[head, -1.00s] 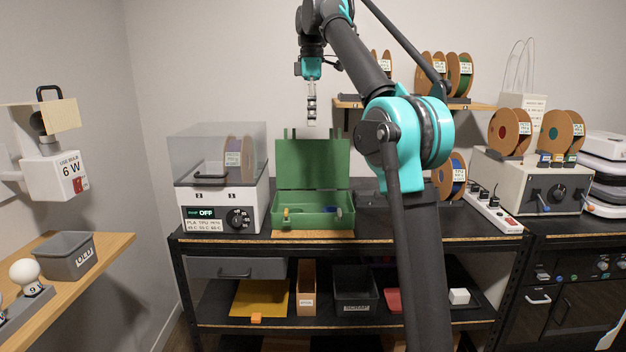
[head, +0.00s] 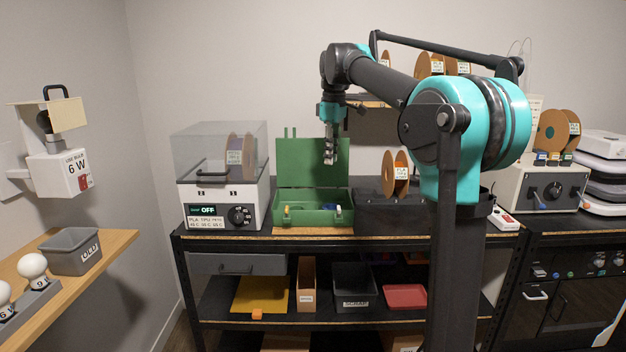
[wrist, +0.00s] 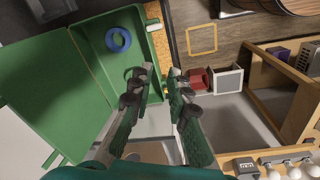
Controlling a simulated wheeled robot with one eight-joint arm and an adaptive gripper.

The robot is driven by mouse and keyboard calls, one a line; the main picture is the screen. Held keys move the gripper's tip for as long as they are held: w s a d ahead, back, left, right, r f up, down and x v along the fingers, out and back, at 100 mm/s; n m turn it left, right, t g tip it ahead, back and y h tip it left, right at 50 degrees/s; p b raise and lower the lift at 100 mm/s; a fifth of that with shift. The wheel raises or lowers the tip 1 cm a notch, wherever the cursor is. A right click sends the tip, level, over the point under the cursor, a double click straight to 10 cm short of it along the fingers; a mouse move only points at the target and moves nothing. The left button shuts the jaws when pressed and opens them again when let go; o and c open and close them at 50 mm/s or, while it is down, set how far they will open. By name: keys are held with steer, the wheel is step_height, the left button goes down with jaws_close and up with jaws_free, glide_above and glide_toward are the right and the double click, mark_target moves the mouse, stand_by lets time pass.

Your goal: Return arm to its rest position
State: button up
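My gripper (head: 329,157) hangs fingers-down in front of the raised lid of the green case (head: 313,163), above the bench. In the wrist view its two fingers (wrist: 160,72) are apart, with nothing between them. My arm is bent, with its teal elbow at the right of the head view. The green case stands open on the bench. In the wrist view a blue ring (wrist: 118,39) lies inside the case.
A filament dryer (head: 221,205) with a clear cover stands left of the case. A spool (head: 395,173) stands to its right. A wooden shelf with a grey bin (head: 70,252) and bulbs is at the left. My arm hides part of the bench's right side.

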steer(key=s+d+f+m+t, duration=0.1)
steer(key=s+d+f+m, duration=0.3)
steer(key=f, duration=0.6)
steer(key=s+d+f+m+t, duration=0.1)
steer(key=s+d+f+m, duration=0.2)
steer(key=s+d+f, duration=0.5)
steer(key=s+d+f+m+t, duration=0.1)
steer(key=s+f+m, duration=0.4)
steer(key=s+f, duration=1.2)
step_height(320, 180, down, 3)
steer(key=shift+s+d+r+m, duration=0.1)
steer(key=shift+s+d+m, duration=0.2)
steer(key=shift+d+m, duration=0.1)
steer(key=shift+a, duration=0.15)
stand_by(0.4)
